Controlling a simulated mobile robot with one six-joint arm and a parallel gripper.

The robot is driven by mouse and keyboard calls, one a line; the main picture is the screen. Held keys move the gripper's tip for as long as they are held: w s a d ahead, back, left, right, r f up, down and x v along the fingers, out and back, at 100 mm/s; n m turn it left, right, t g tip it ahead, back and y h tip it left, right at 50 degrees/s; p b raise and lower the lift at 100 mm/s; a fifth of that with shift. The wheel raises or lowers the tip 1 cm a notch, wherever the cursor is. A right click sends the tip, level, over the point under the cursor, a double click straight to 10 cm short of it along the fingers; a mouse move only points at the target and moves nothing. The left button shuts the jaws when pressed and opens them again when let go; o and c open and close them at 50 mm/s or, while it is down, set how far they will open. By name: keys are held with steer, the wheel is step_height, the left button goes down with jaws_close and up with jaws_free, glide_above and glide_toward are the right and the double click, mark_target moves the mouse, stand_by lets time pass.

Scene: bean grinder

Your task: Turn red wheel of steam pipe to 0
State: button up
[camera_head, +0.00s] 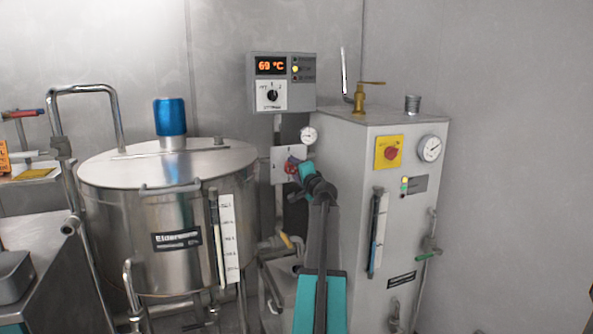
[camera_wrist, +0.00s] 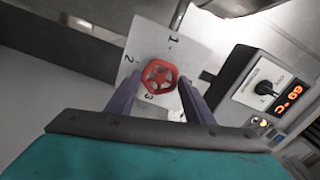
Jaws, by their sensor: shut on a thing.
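The red wheel (camera_wrist: 160,77) sits in front of a pale plate (camera_wrist: 146,40) marked with 1, 2 and 3 in the wrist view. The plate appears rotated in that view, and no 0 can be read. My gripper (camera_wrist: 158,88) has one finger on each side of the wheel and is shut on it. In the head view the red wheel (camera_head: 291,167) shows partly beside my gripper (camera_head: 298,170), in front of the plate (camera_head: 279,156). My arm hides part of the wheel and plate there. I cannot tell which number the wheel points to.
A control box (camera_head: 281,82) reading 69 °C hangs above the plate. A steel kettle (camera_head: 165,215) with a blue motor (camera_head: 170,117) stands left. A grey cabinet (camera_head: 400,230) with a gauge (camera_head: 429,148) stands close on the right. Pipes run below the plate.

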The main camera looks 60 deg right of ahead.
steer(key=o, duration=1)
steer(key=shift+s+d+f, duration=0.1)
steer(key=shift+s, duration=0.15)
steer(key=shift+o, duration=0.2)
steer(key=shift+w, duration=0.15)
steer(key=shift+a, duration=0.2)
steer(key=p+v, duration=0.1)
steer(key=v, duration=1.2)
steer(key=shift+s, duration=0.3)
steer(key=shift+a, duration=0.15)
